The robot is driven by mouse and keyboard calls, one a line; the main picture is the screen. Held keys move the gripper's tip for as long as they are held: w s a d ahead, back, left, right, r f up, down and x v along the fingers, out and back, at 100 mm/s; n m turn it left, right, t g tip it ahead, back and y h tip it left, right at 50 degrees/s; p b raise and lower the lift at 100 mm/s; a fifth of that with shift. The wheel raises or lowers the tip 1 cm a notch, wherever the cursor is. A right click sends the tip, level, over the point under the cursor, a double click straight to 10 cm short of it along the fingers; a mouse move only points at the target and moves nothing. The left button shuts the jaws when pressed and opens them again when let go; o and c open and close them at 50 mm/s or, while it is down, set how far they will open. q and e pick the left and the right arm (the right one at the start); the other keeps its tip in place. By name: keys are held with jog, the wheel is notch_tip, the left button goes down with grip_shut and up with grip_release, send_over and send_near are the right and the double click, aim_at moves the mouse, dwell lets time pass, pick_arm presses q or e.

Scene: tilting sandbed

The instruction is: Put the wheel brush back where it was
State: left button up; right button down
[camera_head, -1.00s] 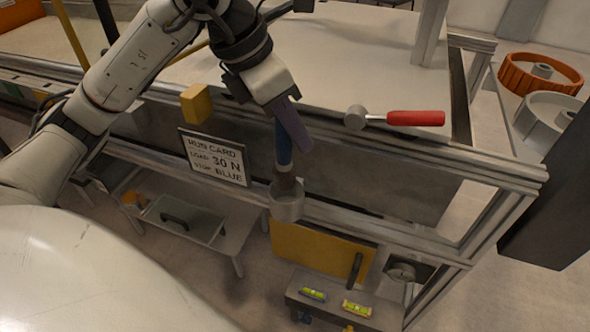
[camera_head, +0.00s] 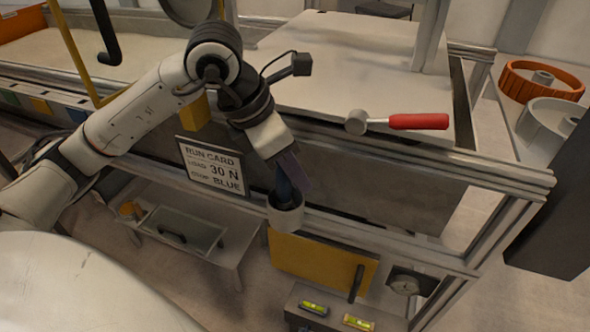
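One finger partly covers the handle. My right gripper is not in view.
A run card (camera_head: 211,166) hangs left of the cup, near a yellow block (camera_head: 196,112). A red-handled hammer (camera_head: 398,122) lies on the bench top.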

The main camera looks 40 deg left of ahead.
pick_arm(q)
jog(key=shift+o, duration=1.4)
jog(key=p+v, duration=0.2)
jog(key=v, duration=1)
jog(key=shift+p, duration=0.35)
jog(key=shift+r, duration=0.1)
